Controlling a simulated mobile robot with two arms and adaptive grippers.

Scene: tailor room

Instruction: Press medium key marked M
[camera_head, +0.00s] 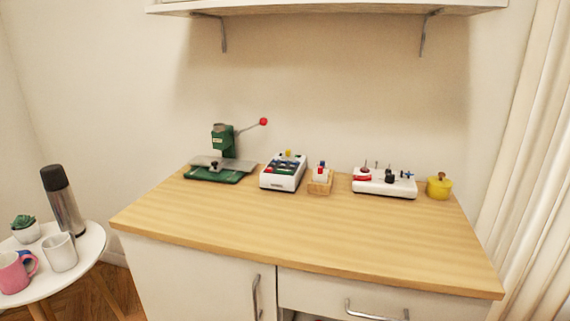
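A white box with several coloured keys (283,180) stands on the wooden counter, left of the middle. Its top carries small red, blue, yellow and green parts, and no letter can be read at this size, so I cannot tell which key is marked M. To its right, a white device with a red knob and a black knob (384,188) sits on the counter; no marking can be read on it either. Neither of my grippers shows in the head view.
A green press with a red-tipped lever (224,150) stands left of the box. A small wooden holder (320,186) is just right of it, and a yellow pot (439,188) stands farther right. The counter's front (300,235) is clear. A side table (75,262) holds a flask and mugs.

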